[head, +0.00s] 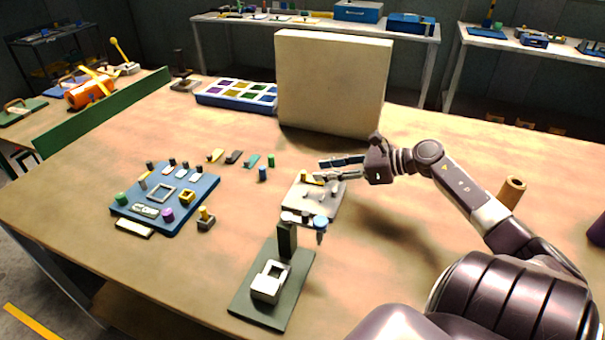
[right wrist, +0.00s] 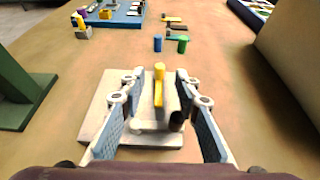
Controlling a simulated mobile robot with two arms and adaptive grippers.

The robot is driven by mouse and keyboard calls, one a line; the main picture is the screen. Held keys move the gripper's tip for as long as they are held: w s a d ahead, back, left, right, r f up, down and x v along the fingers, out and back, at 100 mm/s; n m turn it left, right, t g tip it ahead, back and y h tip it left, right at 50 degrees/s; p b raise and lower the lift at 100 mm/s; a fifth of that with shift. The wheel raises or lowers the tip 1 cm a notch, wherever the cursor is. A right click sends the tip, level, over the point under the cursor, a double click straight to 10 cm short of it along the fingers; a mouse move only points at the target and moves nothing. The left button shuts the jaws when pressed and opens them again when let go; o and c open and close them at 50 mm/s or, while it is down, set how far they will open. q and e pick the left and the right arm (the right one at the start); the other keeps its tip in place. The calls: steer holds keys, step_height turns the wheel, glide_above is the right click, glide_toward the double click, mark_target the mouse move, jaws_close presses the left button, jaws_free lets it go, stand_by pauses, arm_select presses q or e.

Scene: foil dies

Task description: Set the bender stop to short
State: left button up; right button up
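The bender (head: 314,205) is a pale plate near the middle of the table with a yellow part (head: 311,178) and small pegs on top. In the right wrist view the bender (right wrist: 98,118) lies below my fingers, and its upright yellow part (right wrist: 158,88) shows between them. My right gripper (head: 320,170) is open over the bender's far side; its fingers (right wrist: 158,78) stand apart on both sides of the yellow part. I cannot tell whether either finger touches it. No stop labels are readable. My left gripper is not in view.
A dark green press-like stand (head: 248,290) is in front of the bender. A blue board (head: 190,215) with small parts lies left. Small cylinders (head: 262,174) stand nearby. A large cream panel (head: 333,85) rises behind. Open table lies right of the bender.

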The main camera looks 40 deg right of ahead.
mark_target(305, 172)
steer(key=shift+p+x, duration=0.5)
steer(key=shift+x, duration=3.05)
jaws_close()
steer(key=shift+a, duration=0.1)
